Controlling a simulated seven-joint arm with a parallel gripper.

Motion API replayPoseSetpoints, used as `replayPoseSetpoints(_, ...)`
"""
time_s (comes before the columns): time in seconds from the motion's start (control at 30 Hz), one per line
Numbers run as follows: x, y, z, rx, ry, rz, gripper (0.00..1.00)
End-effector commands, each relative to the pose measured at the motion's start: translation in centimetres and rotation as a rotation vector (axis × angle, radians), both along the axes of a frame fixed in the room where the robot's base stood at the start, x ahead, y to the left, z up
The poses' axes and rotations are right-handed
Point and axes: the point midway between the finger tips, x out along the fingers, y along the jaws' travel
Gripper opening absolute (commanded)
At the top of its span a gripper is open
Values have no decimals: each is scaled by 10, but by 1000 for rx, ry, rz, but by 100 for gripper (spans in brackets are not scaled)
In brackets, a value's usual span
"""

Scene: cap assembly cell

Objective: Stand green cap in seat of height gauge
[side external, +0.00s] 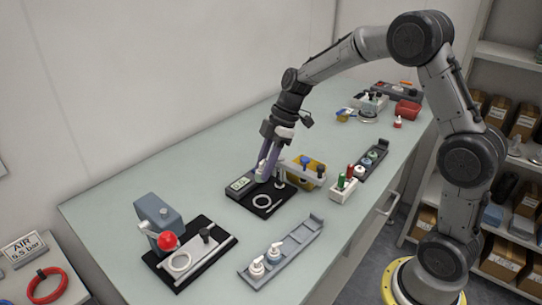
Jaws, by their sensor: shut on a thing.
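The height gauge (244,197) is a black base with a small display, a post and a white ring, near the middle of the bench. My gripper (262,177) points down over the gauge, its purple fingers shut on a small pale part (261,167). The fingers partly cover this part, so I cannot tell whether it is the green cap. The gauge's seat is not clear behind the fingers, and I cannot tell if the part touches it. A small green-topped piece (341,180) stands beside a red one in a white holder (344,193) to the right.
A yellow bin (318,181) stands close right of the gauge. A dark tray (377,164) holds several small capped parts. A press with a red knob (167,241) stands at left. Clear bench lies behind the gauge.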

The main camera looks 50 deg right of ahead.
Motion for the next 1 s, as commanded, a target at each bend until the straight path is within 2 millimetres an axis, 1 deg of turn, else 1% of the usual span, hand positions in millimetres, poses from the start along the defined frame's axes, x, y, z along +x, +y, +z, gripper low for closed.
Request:
replayPoseSetpoints(0.17,-1,0,-14,0,3,1,15)
replayPoseSetpoints(0.4,-1,0,-40,0,3,0,15)
replayPoseSetpoints(0.6,-1,0,-55,1,1,-1,15)
replayPoseSetpoints(0.8,0,0,-62,-1,0,1,15)
replayPoseSetpoints(1.0,0,0,-63,-1,0,1,15)
